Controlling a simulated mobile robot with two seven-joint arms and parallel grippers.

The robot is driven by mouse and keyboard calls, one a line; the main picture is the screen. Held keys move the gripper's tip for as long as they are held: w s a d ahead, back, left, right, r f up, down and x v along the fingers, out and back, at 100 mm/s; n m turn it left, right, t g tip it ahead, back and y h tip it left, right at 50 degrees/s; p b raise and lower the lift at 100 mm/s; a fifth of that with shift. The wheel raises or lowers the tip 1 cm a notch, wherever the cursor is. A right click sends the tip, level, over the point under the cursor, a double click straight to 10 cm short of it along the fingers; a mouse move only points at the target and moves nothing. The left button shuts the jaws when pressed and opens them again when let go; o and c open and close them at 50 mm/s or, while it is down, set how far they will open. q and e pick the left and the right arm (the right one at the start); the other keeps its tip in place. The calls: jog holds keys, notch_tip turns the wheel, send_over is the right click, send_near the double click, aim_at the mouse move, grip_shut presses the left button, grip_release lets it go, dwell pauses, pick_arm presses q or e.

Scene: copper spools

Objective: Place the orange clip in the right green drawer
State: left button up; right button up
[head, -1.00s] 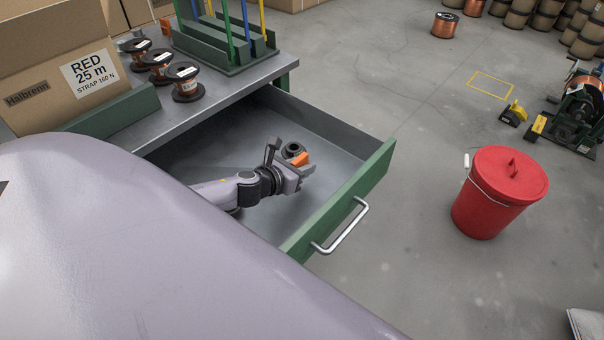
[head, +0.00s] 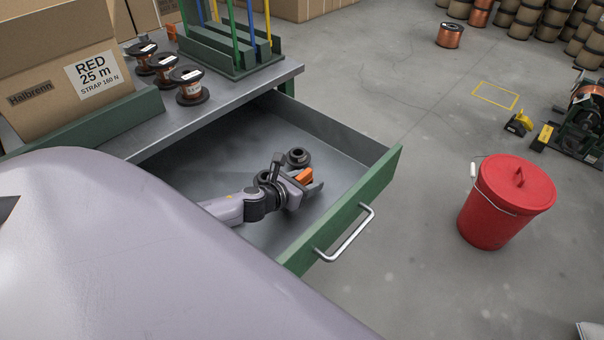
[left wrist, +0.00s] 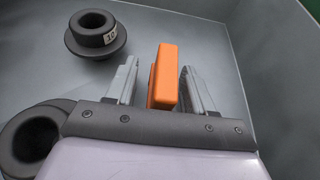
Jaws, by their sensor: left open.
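The green drawer (head: 345,212) is pulled open below the bench top. My left gripper (head: 296,174) is low inside it, with its jaws open. The orange clip (head: 304,176) is inside the drawer, between my left fingers. In the left wrist view the orange clip (left wrist: 163,78) stands between the two spread fingers (left wrist: 158,85), with a gap showing on its right side and a narrower one on its left. My right gripper is in neither view.
A dark flanged spool (left wrist: 95,33) with a label lies in the drawer beyond the fingers, and another dark round part (left wrist: 30,140) is at the left. Copper spools (head: 189,86) stand on the bench. A red bucket (head: 505,205) stands on the floor to the right.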

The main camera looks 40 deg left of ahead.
pick_arm(q)
jog(key=shift+r, duration=0.15)
jog(key=shift+s, duration=0.45)
jog(key=p+v, duration=0.1)
jog(key=v, duration=0.8)
jog(key=shift+s+r, duration=0.15)
jog(key=shift+s, duration=0.1)
jog(key=shift+v, duration=0.8)
jog(key=shift+r+p, duration=0.2)
jog(key=shift+p, duration=0.15)
